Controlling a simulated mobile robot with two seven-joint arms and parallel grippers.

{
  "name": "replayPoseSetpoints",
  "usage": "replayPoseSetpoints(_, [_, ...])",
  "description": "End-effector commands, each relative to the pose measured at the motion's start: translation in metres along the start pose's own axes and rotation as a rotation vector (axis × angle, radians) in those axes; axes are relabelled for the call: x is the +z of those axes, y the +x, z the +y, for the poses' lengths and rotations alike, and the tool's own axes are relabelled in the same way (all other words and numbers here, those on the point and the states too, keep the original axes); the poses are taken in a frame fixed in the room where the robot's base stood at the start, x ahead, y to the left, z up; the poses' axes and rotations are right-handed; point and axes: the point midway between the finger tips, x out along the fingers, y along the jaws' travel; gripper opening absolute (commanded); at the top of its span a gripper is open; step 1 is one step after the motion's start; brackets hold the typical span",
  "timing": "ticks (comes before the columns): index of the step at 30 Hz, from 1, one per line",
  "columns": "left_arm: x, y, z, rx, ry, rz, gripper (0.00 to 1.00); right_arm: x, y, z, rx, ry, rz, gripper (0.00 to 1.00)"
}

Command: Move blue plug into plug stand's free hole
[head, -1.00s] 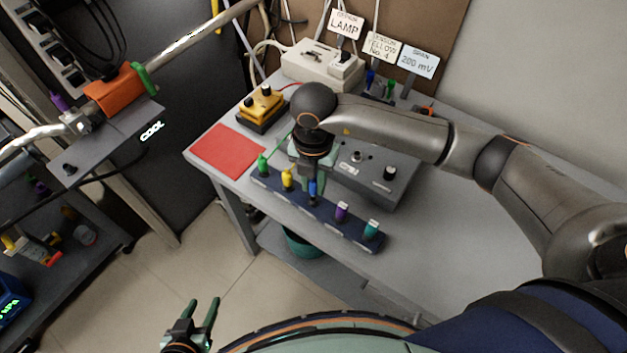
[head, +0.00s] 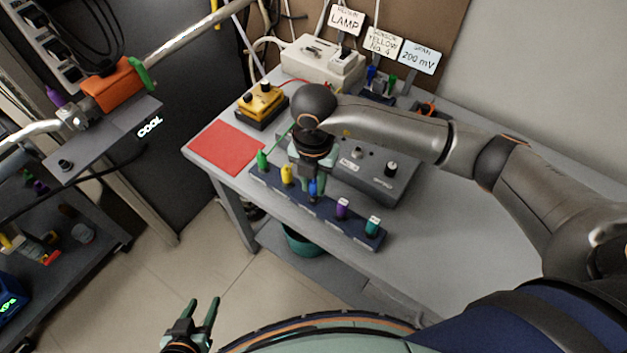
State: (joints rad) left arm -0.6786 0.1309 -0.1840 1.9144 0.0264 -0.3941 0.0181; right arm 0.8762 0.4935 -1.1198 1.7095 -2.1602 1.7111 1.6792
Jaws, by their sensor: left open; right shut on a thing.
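The plug stand (head: 330,222) is a long dark blue bar along the table's front edge. It holds a green plug (head: 262,159), a yellow plug (head: 287,175), a purple plug (head: 342,208) and a teal plug (head: 372,227). The blue plug (head: 313,188) is upright between the yellow and purple plugs, over the middle of the stand. My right gripper (head: 311,180) points down and is shut on the blue plug. Whether the plug's lower end is in a hole is too small to tell. My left gripper (head: 205,318) is open and empty, low over the floor, away from the table.
A grey box with knobs (head: 378,176) stands just behind the stand. A red mat (head: 227,147) and a yellow box (head: 261,104) lie to the left. A second small rack with blue and green plugs (head: 380,84) is at the back. The table's right part is clear.

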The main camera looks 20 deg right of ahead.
Motion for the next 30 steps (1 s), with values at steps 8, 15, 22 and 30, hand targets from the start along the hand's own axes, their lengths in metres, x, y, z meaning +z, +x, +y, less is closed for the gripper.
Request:
replayPoseSetpoints(8, [0.005, 0.004, 0.000, 0.000, 0.000, 0.000, 0.50, 0.000, 0.008, 0.000, 0.000, 0.000, 0.000, 0.00])
replayPoseSetpoints(15, [0.009, 0.008, -0.001, 0.000, 0.000, 0.000, 0.50, 0.000, 0.014, 0.000, 0.000, 0.000, 0.000, 0.00])
replayPoseSetpoints(22, [0.009, 0.007, -0.001, 0.000, 0.000, -0.001, 0.50, 0.000, 0.014, 0.000, 0.000, 0.000, 0.000, 0.43])
replayPoseSetpoints(30, [0.008, 0.007, -0.001, 0.000, 0.000, -0.001, 0.50, 0.000, 0.014, 0.000, 0.000, 0.000, 0.000, 0.60])
